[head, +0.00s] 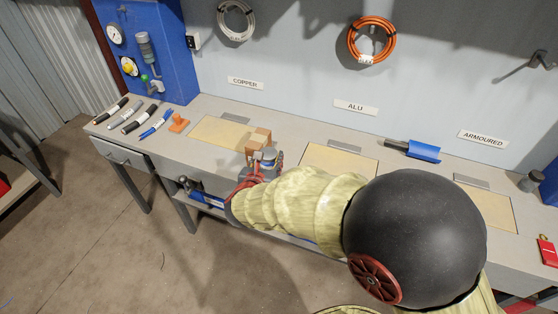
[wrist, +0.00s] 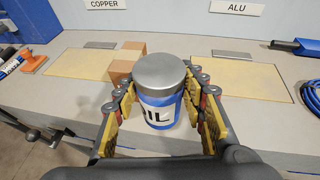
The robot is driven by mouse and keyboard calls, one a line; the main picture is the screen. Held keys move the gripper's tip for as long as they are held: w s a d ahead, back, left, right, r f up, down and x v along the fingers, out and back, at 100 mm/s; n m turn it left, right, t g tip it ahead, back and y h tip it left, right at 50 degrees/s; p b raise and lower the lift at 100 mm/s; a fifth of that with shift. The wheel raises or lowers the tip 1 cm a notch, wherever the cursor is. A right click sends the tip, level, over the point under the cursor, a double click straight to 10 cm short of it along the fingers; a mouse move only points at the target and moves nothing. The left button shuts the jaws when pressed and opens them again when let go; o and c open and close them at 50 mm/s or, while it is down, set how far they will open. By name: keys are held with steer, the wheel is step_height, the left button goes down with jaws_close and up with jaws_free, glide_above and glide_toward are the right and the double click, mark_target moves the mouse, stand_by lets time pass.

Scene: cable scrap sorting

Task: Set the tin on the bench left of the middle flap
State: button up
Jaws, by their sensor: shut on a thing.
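My gripper (wrist: 160,115) is shut on a tin (wrist: 160,80) with a grey lid and a blue-and-white label, part of whose lettering shows. The tin is upright between the yellow finger pads. In the head view the tin (head: 268,156) and my gripper (head: 262,168) are at the bench's front part, between the left flap (head: 212,133) and the middle flap (head: 330,160). The middle flap (wrist: 245,80) lies right of the tin in the wrist view. I cannot tell whether the tin touches the bench (head: 290,150).
A blue-bladed tool (head: 422,151) lies right of the middle flap. Several hand tools (head: 132,117) and an orange stamp (head: 179,122) lie at the left. Another small container (head: 531,181) stands far right.

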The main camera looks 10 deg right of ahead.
steer(key=shift+w+d+f+b, duration=0.85)
steer(key=shift+w+f, duration=0.55)
steer(key=shift+f, duration=0.45)
steer(key=shift+w+d+f+b, duration=0.8)
steer(key=shift+w+f, duration=0.65)
steer(key=shift+f, duration=0.35)
steer(key=shift+w+d+f+b, duration=0.8)
steer(key=shift+w+f, duration=0.6)
steer(key=shift+f, duration=0.45)
steer(key=shift+a+f+b, duration=0.1)
steer(key=shift+f+b, duration=0.1)
steer(key=shift+b, duration=0.15)
steer(key=o, duration=1.3)
steer(key=shift+o, duration=0.2)
